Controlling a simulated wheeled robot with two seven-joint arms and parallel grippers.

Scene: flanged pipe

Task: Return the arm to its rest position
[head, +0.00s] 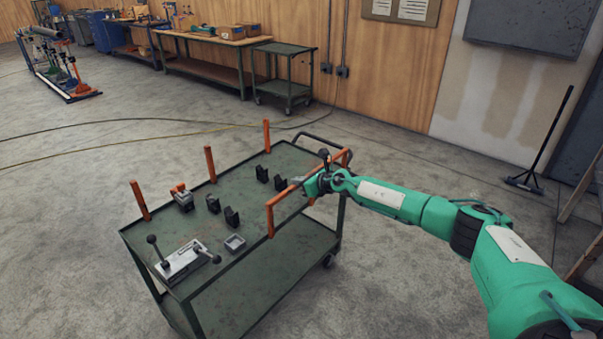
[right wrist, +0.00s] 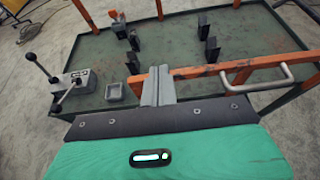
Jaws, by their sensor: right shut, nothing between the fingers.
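My right arm (head: 420,208) comes in from the right in the head view and reaches to the near right edge of the green cart (head: 285,160). My right gripper (head: 308,184) is at the orange rail (head: 283,197) on that edge. In the right wrist view the gripper's fingers (right wrist: 158,85) are together with nothing between them, and they overlap the orange rail (right wrist: 205,70). I cannot tell whether they touch it. My left gripper is in neither view.
On the cart top stand several black blocks (head: 232,217), a grey lever box (head: 182,262), a small square tray (head: 235,243) and a small orange-and-grey device (head: 182,198). Orange posts (head: 210,163) rise along its far edge.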

